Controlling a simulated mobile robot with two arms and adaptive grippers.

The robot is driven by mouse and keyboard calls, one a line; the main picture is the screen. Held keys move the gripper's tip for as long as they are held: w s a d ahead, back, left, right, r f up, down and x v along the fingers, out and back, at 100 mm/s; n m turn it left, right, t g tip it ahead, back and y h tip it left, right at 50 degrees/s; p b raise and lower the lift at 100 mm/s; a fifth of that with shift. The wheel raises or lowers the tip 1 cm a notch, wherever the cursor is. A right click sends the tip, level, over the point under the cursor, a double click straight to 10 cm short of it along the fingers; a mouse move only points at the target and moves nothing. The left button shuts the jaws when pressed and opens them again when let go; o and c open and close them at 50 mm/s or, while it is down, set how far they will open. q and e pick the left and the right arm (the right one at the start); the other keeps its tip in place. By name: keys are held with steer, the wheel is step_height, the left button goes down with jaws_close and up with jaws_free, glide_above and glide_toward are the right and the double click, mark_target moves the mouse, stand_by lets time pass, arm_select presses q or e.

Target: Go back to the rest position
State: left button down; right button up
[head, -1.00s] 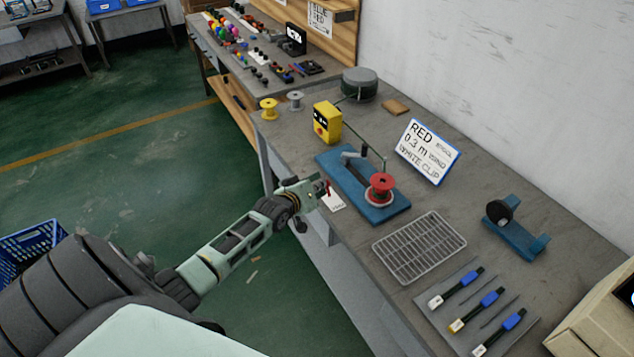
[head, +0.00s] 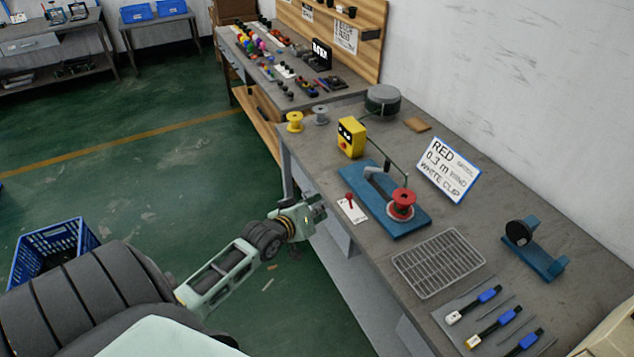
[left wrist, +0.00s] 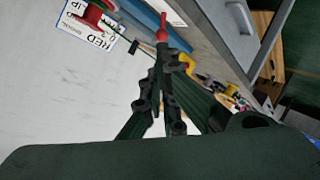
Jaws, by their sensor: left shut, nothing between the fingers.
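My left gripper (head: 316,209) hangs beside the front edge of the workbench (head: 345,128), at the left side of the head view. Its fingers are shut and empty. In the left wrist view the closed dark fingers (left wrist: 163,62) point towards a small red piece (left wrist: 162,28), which overlaps their tips in the picture. In the head view this red piece (head: 350,199) stands on a white card (head: 352,212) near the bench edge, apart from the gripper. My right gripper is not in view.
The bench holds a blue winding fixture (head: 399,226) with a red spool (head: 401,203), a yellow box (head: 351,138), a wire rack (head: 439,262), a sign (head: 449,170) and a blue stand (head: 533,250). A blue crate (head: 52,252) stands on the open green floor.

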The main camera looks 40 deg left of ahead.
arm_select(q)
steer(key=shift+s+r, duration=0.2)
steer(key=shift+s, duration=0.3)
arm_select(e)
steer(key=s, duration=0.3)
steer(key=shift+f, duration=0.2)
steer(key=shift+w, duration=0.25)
